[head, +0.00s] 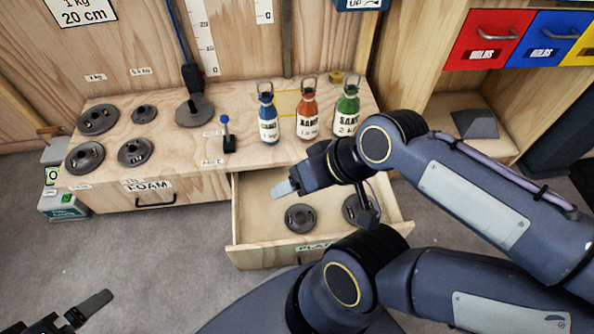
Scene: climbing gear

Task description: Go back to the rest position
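My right gripper (284,188) hangs over the open drawer, reaching in from the right. Its fingers point left and look like one pale grey piece, so the gap between them does not show. Nothing is visible in it. My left gripper (95,303) is low at the bottom left, over the floor, with its grey fingertip pointing up and right. Only one finger shows clearly, and nothing is visible in it. The arm behind it is mostly out of view.
The open drawer (243,222) holds two dark weight plates, one (300,217) clear and one (357,209) partly covered. Blue (268,125), red (307,118) and green (347,112) bottles stand on the wooden bench (180,160). Several plates lie at its left. Carpet is clear at lower left.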

